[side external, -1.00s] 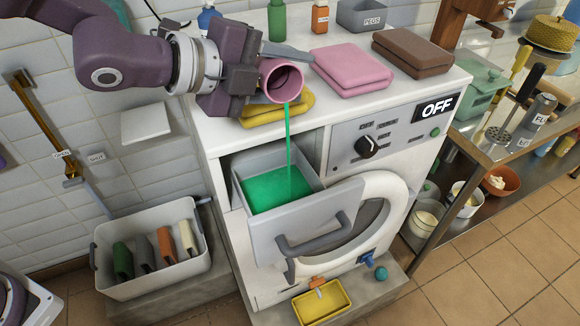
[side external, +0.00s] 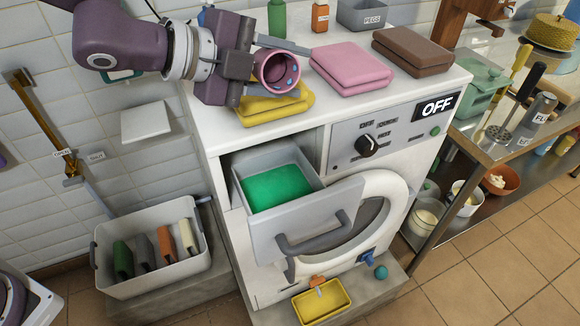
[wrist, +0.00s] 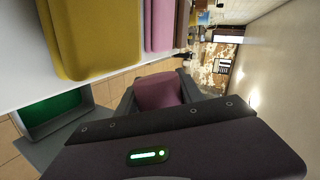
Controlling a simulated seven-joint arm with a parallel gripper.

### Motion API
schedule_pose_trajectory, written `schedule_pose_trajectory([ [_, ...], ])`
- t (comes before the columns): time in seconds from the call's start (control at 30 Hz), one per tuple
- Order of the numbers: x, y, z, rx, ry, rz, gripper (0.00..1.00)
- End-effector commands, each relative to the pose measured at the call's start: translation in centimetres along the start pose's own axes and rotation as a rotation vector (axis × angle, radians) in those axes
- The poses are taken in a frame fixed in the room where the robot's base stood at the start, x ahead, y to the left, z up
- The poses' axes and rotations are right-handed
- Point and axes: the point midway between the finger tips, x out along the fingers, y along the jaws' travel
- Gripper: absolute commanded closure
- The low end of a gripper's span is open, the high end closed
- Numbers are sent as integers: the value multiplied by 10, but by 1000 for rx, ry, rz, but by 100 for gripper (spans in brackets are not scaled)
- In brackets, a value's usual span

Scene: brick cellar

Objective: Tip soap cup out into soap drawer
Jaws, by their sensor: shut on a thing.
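The soap cup (side external: 279,71) is pink and lies tilted on its side, its mouth facing the camera. My gripper (side external: 256,72) is shut on it, above the front of the machine top. A few small blue and red spots show inside the cup, and no stream leaves it. The cup also shows in the wrist view (wrist: 160,90) between the fingers. The soap drawer (side external: 345,215) is pulled out below the cup and holds green liquid (side external: 276,188). The drawer's edge shows in the wrist view (wrist: 75,127) too.
A folded yellow cloth (side external: 270,106) lies right beneath my gripper. Pink (side external: 350,68) and brown (side external: 412,52) folded cloths lie further right on the white machine (side external: 230,130). A basket (side external: 150,275) stands on the left, and a yellow tray (side external: 322,302) below.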

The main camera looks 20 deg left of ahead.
Motion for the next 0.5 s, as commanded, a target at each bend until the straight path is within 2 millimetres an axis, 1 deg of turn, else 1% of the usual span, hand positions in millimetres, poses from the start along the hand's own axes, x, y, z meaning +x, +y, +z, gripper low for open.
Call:
schedule_pose_trajectory([
  [0.1,0,-4,7,-64,21,9,96],
  [0.27,4,5,8,-255,103,49,96],
  [0.4,8,16,7,-482,199,95,96],
  [0.47,11,20,10,-592,245,117,96],
  [0.5,10,15,11,-627,265,120,96],
])
